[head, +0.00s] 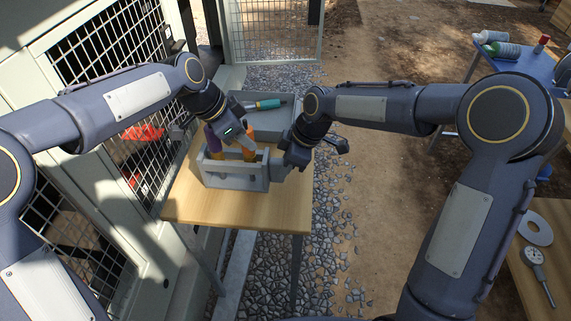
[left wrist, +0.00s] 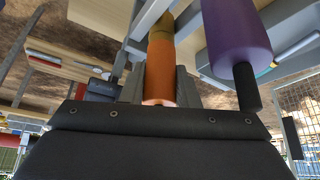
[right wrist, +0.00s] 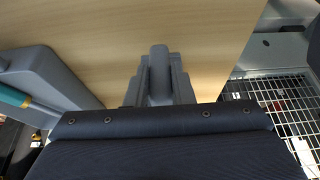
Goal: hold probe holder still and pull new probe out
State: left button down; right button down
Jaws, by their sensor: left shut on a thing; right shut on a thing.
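The grey probe holder (head: 232,178) stands on the wooden table (head: 290,208). An orange probe (head: 249,155) stands in or just above it; its lower end is hidden. A purple-handled probe (head: 212,138) is beside it, to its left. My left gripper (head: 244,141) is shut on the orange probe, which shows between the fingers in the left wrist view (left wrist: 161,72), with the purple handle (left wrist: 236,38) to its right. My right gripper (head: 282,163) is shut on a grey tab at the holder's right end, seen between the fingers in the right wrist view (right wrist: 159,75).
A grey tray (head: 282,126) with a teal-handled probe (head: 268,104) in it sits just behind the holder. A caged metal cabinet (head: 110,50) stands close on the left. The front of the table is clear. A blue table (head: 520,68) with bottles is far right.

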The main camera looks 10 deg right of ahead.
pick_arm(q)
jog(key=shift+r, duration=0.65)
jog(key=shift+r, duration=4.1)
jog(key=c, duration=1.8)
grip_release()
jog(key=shift+c, duration=0.2)
grip_shut()
pick_arm(e)
jog(key=c, duration=1.2)
grip_release()
jog(key=shift+o, duration=0.2)
